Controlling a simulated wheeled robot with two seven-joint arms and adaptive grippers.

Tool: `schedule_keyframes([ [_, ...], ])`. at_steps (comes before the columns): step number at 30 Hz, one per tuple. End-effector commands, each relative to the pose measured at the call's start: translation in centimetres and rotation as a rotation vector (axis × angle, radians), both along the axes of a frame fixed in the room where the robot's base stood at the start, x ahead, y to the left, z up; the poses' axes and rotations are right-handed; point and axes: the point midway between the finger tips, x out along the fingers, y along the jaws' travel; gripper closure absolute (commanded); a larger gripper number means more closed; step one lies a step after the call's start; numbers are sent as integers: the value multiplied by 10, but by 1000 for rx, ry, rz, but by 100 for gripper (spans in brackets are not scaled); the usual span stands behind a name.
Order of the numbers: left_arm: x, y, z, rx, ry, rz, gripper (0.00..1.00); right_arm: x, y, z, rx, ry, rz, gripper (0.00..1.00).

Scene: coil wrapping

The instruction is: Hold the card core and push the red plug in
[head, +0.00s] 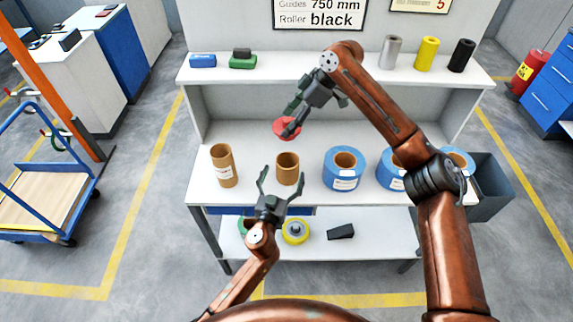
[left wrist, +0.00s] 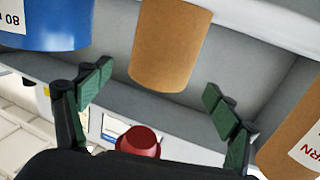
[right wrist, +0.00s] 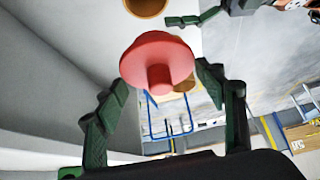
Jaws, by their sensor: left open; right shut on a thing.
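A plain brown card core (head: 287,168) stands upright near the front of the bench. My left gripper (head: 281,180) is open in front of it. In the left wrist view the core (left wrist: 168,45) shows between the spread fingers, with a gap on both sides. My right gripper (head: 292,119) is shut on the red plug (head: 282,127) and holds it above the bench, behind the core and apart from it. In the right wrist view the plug's disc (right wrist: 150,55) and short stem face the camera between the fingers. Part of the core's rim is cut off there.
A labelled brown core (head: 223,165) stands at left. Blue rolls (head: 343,170) stand to the right. The raised shelf (head: 300,66) holds blue and green blocks and grey, yellow and black (head: 461,55) rollers. A grey bin (head: 492,187) is at the right end. The lower shelf holds a yellow roll (head: 295,231).

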Motion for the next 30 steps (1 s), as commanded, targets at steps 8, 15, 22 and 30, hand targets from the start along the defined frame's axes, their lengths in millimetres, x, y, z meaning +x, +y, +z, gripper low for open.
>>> schedule_keyframes([
  [8, 40, -11, 0, 3, -2, -1, 17, 0, 0, 0, 0, 0, 0, 61],
  [15, 51, -13, 0, 3, -1, 0, 17, 0, 0, 0, 0, 0, 0, 61],
  [22, 51, -13, 0, 2, -1, 0, 17, 0, 0, 0, 0, 0, 0, 61],
  [30, 51, -13, 0, 2, -1, 0, 36, 0, 0, 0, 0, -1, 1, 61],
])
